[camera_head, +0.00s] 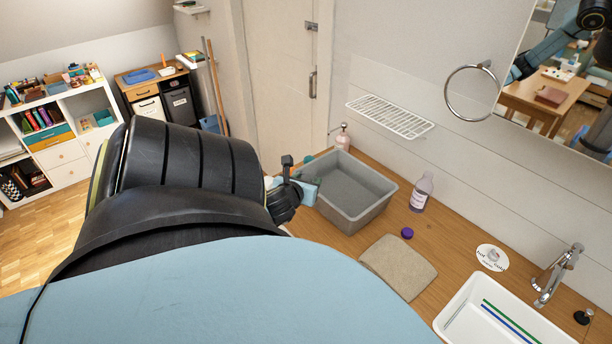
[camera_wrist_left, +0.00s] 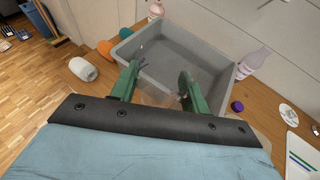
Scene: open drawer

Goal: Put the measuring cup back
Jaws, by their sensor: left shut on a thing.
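My left gripper (camera_wrist_left: 160,76) shows in the left wrist view as two green fingers with a gap between them. They are shut on a clear, faint measuring cup (camera_wrist_left: 156,96), whose outline and contents are hard to make out. In the head view only a dark part of the gripper (camera_head: 287,192) shows past my arm, at the near left side of the grey tub (camera_head: 388,203). In the left wrist view the tub (camera_wrist_left: 215,62) lies just beyond the fingers. Whether the cup is over its rim cannot be told. My right gripper is not in view.
A lilac bottle (camera_head: 421,192), purple cap (camera_head: 407,233) and beige mat (camera_head: 398,265) sit right of the tub. A sink (camera_head: 462,318) with tap (camera_head: 556,277) is further right. A wall rack (camera_head: 390,118) hangs above. A white roll (camera_wrist_left: 83,68) lies left of the tub.

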